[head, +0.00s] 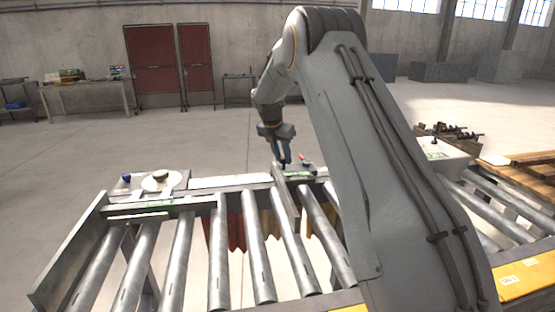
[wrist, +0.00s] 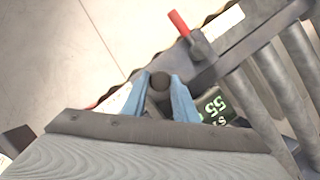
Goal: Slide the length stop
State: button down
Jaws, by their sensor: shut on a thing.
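The length stop (head: 287,190) sits at the far side of the roller conveyor, with a metal bar reaching over the rollers. It has a red-tipped lever (head: 304,157), which also shows in the wrist view (wrist: 179,22). My gripper (head: 284,163) is above the stop's carriage, fingers pointing down. In the wrist view my blue fingers (wrist: 160,88) are shut on a dark round knob (wrist: 160,79), which appears to be part of the stop. A green label with "55" (wrist: 214,106) lies beside the fingers, partly hidden. My arm hides part of the conveyor in the head view.
Metal rollers (head: 181,250) run along the conveyor, with an upright end plate (head: 68,250) at left. A panel with a blue knob (head: 126,177) stands at the far left side. A cluttered block (head: 448,135) and wooden boards (head: 530,160) are at right. Open floor lies behind.

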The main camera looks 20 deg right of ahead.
jog(key=d, duration=0.5)
jog(key=s+d, duration=0.1)
jog(key=d, duration=0.4)
jog(key=s+d, duration=0.1)
jog(key=d, duration=0.3)
jog(key=shift+d, duration=0.4)
jog(key=c, duration=1.4)
grip_release()
jog(key=shift+c, duration=0.2)
jog(key=shift+w, duration=0.1)
jog(key=b+v, duration=0.2)
jog(key=v, duration=0.6)
jog(key=shift+f, duration=0.1)
